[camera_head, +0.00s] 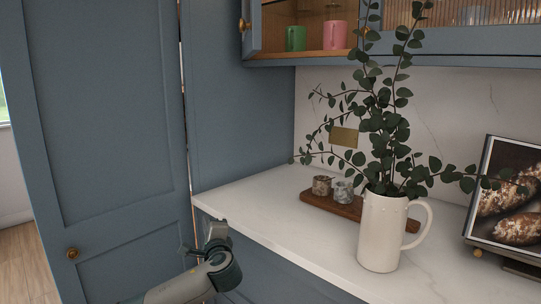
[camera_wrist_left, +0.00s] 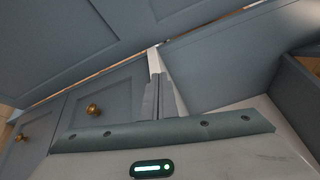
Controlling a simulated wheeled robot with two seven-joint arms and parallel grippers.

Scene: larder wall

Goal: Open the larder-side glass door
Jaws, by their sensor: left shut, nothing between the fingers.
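The upper cabinet (camera_head: 300,62) hangs above the counter. At its left end a blue door (camera_head: 252,34) with a brass knob (camera_head: 243,25) stands swung out, seen nearly edge-on; its glass cannot be made out. The compartment beside it is open to view. My left gripper (camera_head: 217,230) is low at the counter's left front corner, well below that door and apart from it. In the left wrist view its two fingers (camera_wrist_left: 160,92) are together with nothing between them. My right gripper is not in view.
A green mug (camera_head: 296,38) and a pink mug (camera_head: 335,35) stand inside the cabinet. A reeded glass front (camera_head: 440,13) is to the right. On the counter (camera_head: 270,213) are a white jug (camera_head: 382,235) with tall leafy branches, a wooden board (camera_head: 335,205) and a framed picture (camera_head: 510,195). A tall larder door (camera_head: 105,120) is left.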

